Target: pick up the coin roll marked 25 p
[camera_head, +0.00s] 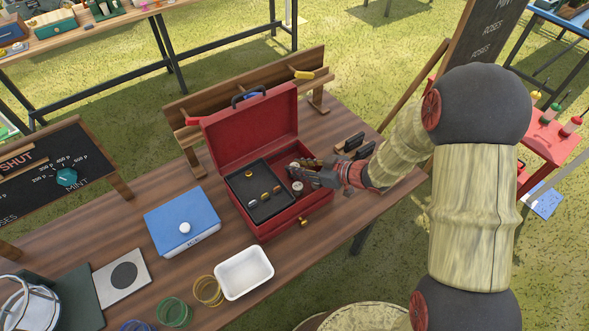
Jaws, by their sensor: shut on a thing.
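A red cash box (279,228) stands open on the wooden table, its lid tipped back. A pale grey cylinder (297,187) stands in the right part, just below my gripper. My gripper (296,168) reaches in from the right over the box's right part. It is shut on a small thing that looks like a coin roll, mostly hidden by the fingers. No 25 p marking is readable at this size.
A blue box with a white knob (184,228) stands left of the cash box, and an empty white dish (244,273) in front. A wooden rack (240,85) stands behind the raised lid. Dark blocks (352,143) lie at right.

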